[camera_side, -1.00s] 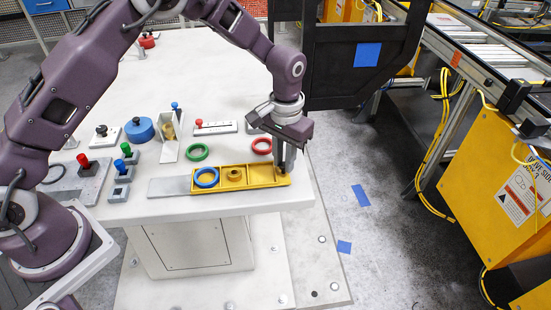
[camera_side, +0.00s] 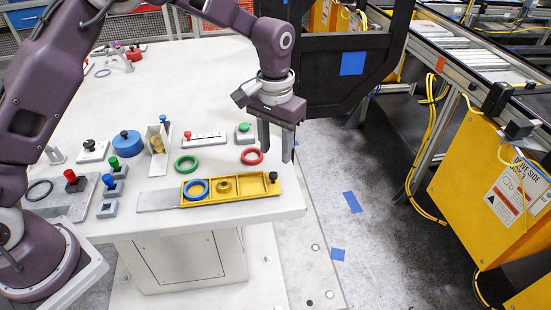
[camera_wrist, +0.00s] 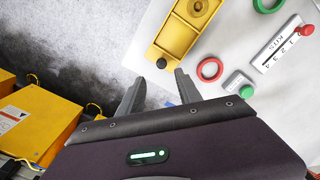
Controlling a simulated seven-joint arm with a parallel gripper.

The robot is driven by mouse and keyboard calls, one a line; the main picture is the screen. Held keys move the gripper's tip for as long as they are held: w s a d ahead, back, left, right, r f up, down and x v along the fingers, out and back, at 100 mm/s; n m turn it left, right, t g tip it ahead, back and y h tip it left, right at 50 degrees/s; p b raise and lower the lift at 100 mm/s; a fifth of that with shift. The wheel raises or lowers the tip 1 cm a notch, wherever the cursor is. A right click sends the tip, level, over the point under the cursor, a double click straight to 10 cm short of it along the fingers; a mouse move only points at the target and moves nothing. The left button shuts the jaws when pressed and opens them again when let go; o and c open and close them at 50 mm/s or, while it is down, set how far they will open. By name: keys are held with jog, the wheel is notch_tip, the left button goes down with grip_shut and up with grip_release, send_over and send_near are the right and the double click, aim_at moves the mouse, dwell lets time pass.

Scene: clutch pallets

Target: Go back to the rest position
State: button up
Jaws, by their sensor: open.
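My gripper (camera_side: 276,142) is open and empty, raised above the table's right side, behind the right end of the yellow tray (camera_side: 250,186). The wrist view shows its two fingers (camera_wrist: 157,93) spread apart with nothing between them. The yellow tray lies near the table's front edge. A blue ring (camera_side: 196,189) is in its left compartment and a small yellow round part (camera_side: 224,186) in the middle one. A black knob (camera_side: 273,176) stands at its right end; it also shows in the wrist view (camera_wrist: 161,63).
A red ring (camera_side: 252,156), a green ring (camera_side: 186,164), a green-button block (camera_side: 244,130) and a slider panel (camera_side: 204,139) lie behind the tray. Other knobbed blocks stand at left. A dark frame (camera_side: 340,90) and a conveyor (camera_side: 480,60) are beyond the table's right edge.

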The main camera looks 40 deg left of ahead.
jog(key=shift+r, duration=0.1)
jog(key=s+a+r+t, duration=0.2)
jog(key=s+a+r, duration=0.2)
jog(key=s+r, duration=0.4)
jog(key=s+a+r+t, duration=0.1)
jog(key=s+a+r, duration=0.2)
jog(key=s+r, duration=0.55)
jog(key=s+a+t, duration=0.2)
jog(key=s+a, duration=0.1)
jog(key=s, duration=1)
jog(key=shift+s+a+t, duration=0.2)
jog(key=shift+s+t, duration=0.1)
jog(key=shift+r, duration=0.1)
